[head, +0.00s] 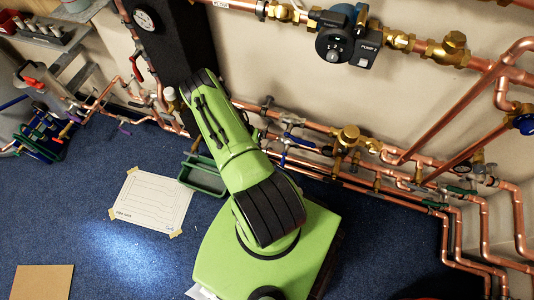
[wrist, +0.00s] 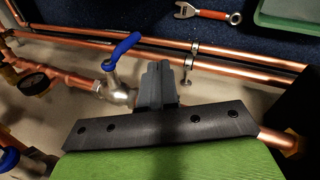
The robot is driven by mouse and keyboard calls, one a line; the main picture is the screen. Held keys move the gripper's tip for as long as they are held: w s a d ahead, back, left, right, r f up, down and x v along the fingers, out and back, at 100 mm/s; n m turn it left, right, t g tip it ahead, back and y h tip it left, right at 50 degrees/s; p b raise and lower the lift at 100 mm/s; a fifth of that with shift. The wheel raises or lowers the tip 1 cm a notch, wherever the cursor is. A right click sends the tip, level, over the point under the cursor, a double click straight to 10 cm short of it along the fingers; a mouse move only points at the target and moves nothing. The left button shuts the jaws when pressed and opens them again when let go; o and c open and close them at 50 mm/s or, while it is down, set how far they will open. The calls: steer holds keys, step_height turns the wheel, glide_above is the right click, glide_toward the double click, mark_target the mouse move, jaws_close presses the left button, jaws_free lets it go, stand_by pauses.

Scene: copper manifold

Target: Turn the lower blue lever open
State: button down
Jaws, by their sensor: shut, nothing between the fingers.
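A blue lever (wrist: 122,46) sits on a metal valve (wrist: 116,92) in the wrist view, tilted up and to the right. It lies on the floor side of the other blue handle (wrist: 14,163), which is partly cut off at the bottom left. My gripper (wrist: 155,72) is shut and empty, just right of the blue lever and its valve, and I cannot tell whether it touches them. In the head view a blue lever (head: 296,139) shows on the pipes right of my green arm. The arm hides my gripper there.
Copper pipes (wrist: 240,62) run close beside the fingers. A wrench with a red handle (wrist: 212,14) lies on the blue floor near a green tray (wrist: 280,20). In the head view, a taped paper sheet (head: 150,202) and open carpet lie to the left.

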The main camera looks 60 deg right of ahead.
mark_target(283, 162)
steer(key=s+d+f+b, duration=0.2)
steer(key=s+f+b, duration=0.2)
steer(key=s+f, duration=0.3)
steer(key=shift+w+x, duration=0.3)
steer(key=shift+x, duration=0.95)
